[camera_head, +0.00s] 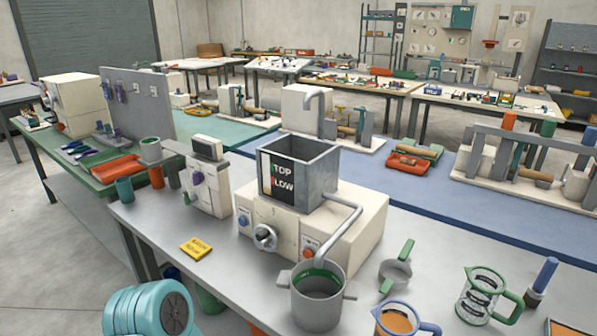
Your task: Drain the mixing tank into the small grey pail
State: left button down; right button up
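The mixing tank (318,182) is a square, open-topped grey box on a cream base (345,240). A black plate marked TOP and LOW is on its front. A knob (265,237), a blue button (242,222) and a red button (308,252) are on the base front. A bent grey pipe (350,212) runs from the tank down to a grey two-handled pail (318,308). The pipe's end is at the pail's rim; a green band shows inside the pail. I see no liquid flowing. Neither gripper is in view; a teal arm part of mine shows at lower left.
A yellow sign (196,248) lies left of the base. A small grey pan with a green handle (396,272), a glass jug (480,293) and a blue-rimmed jug of orange liquid (397,321) stand to the right. The grey tabletop (225,285) is clear at front left.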

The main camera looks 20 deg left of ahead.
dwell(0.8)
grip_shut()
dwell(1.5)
